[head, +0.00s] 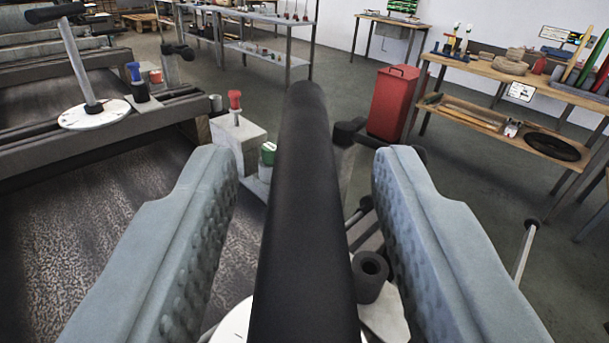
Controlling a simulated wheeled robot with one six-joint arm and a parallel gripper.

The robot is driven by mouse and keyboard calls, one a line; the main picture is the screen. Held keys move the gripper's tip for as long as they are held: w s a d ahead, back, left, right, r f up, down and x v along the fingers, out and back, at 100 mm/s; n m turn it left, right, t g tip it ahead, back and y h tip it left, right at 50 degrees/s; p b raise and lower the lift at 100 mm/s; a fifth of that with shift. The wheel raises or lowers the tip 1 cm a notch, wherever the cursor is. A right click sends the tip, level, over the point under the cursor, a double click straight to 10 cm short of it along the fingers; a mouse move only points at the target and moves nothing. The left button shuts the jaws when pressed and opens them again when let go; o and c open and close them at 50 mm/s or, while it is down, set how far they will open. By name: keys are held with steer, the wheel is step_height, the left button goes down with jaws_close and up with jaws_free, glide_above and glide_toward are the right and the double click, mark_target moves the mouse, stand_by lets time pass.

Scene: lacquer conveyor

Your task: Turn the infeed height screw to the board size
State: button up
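My gripper (305,190) is open. Its two grey, dimpled fingers stand left and right of a thick black bar, with visible gaps on both sides. The black bar (305,200) runs up the middle from the bottom edge and looks like a crank handle. Part of a white disc (232,326) shows below it; any markings there are hidden by the bar and fingers. I cannot tell for sure which part is the infeed height screw. A similar grey rod (80,60) with a black grip (55,12) stands on another white disc (92,114) at upper left.
A dark conveyor bed (90,225) fills the left. A grey block with a red knob (235,98) stands beyond the left finger. A red bin (391,104) stands behind. Workbenches (530,80) with tools line the right. Grey floor (460,180) lies open between.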

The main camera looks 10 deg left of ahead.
jaws_close()
steer(key=shift+d+n+y, duration=0.15)
steer(key=shift+n+y, duration=0.35)
steer(key=shift+y, duration=0.3)
jaws_free()
steer(key=shift+s, duration=0.1)
steer(key=v, duration=1.7)
steer(key=shift+r, duration=0.25)
